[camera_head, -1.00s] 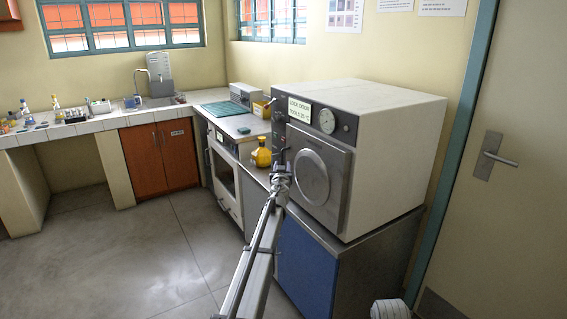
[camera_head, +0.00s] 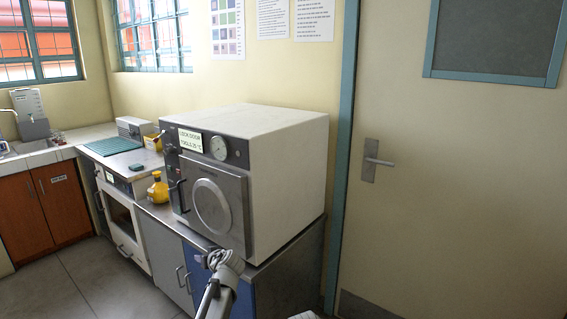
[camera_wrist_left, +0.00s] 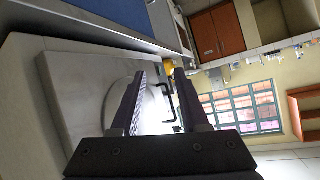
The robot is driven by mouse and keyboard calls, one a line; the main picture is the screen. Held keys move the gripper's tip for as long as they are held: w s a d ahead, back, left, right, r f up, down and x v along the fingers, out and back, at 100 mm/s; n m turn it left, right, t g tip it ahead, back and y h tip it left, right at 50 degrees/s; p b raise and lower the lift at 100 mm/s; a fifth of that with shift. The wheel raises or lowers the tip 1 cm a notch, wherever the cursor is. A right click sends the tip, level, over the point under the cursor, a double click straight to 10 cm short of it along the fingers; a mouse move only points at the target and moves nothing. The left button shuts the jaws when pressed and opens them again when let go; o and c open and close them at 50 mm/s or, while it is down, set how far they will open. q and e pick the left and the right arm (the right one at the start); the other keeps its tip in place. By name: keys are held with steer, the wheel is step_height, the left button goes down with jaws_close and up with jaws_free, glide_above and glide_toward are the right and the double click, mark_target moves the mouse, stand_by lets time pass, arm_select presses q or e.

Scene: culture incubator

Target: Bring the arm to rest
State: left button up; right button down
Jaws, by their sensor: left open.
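My left gripper (camera_head: 228,260) is in front of the lower front of the white incubator (camera_head: 280,165), its arm rising from the bottom edge. In the left wrist view, my left gripper (camera_wrist_left: 160,74) has its two dark fingers apart with nothing held between them. Behind the fingers are the incubator's grey door (camera_wrist_left: 75,100) and its dark handle (camera_wrist_left: 172,102). The door (camera_head: 215,205) looks shut in the head view. I cannot tell the exact gap between the gripper and the door. My right gripper is in neither view.
The incubator stands on a counter with a blue cabinet door (camera_head: 243,298) below. A yellow bottle (camera_head: 158,188) stands left of it, near a green mat (camera_head: 112,146). A closed room door (camera_head: 450,190) is on the right. Grey floor (camera_head: 85,285) is free at lower left.

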arm_select(q)
steer(key=s+d+f+m+g+h, duration=0.2)
steer(key=s+d+f+m+g, duration=0.15)
steer(key=s+d, duration=0.6)
steer(key=s+d+f+m+g+h, duration=0.2)
steer(key=s+d+f+m+g, duration=0.15)
steer(key=s, duration=1.05)
steer(key=s+d+f+m+g+h, duration=0.2)
steer(key=s+d+f+g, duration=0.15)
steer(key=s+d, duration=0.65)
step_height(320, 180, up, 14)
steer(key=s+a+p, duration=0.1)
steer(key=a+p, duration=0.1)
steer(key=p, duration=1.2)
steer(key=shift+s+a+f, duration=0.15)
steer(key=shift+a+f, duration=0.1)
steer(key=shift+a, duration=0.05)
steer(key=shift+t, duration=0.25)
steer(key=shift+c, duration=0.2)
